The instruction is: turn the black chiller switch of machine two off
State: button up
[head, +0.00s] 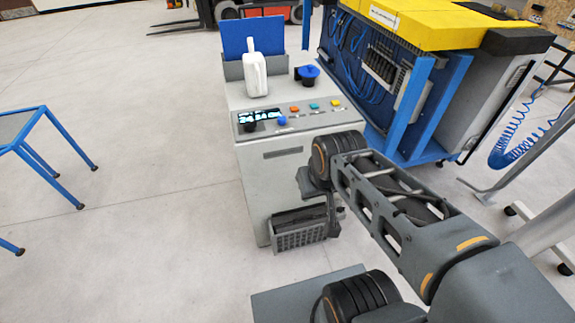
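A light grey cabinet machine (262,190) stands in the middle of the view. Its sloped top panel has a lit display (258,115) reading digits. A small black switch (249,126) sits just below the display at the panel's left end; its on or off position is too small to tell. My arm comes in from the lower right and its joint is in front of the cabinet's right side. Dark parts of my arm's far end show by the cabinet front, but my gripper's fingers cannot be made out.
A white bottle (255,75) and a blue-topped black piece (308,74) stand on the cabinet. A blue-framed table (40,118) is at left. Floor between is clear.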

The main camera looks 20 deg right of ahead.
aim_at(249, 127)
jog(key=u, duration=1.3)
jog(key=i, duration=0.35)
jog(key=z, duration=0.85)
jog(key=i, duration=0.5)
jog(key=z, duration=0.05)
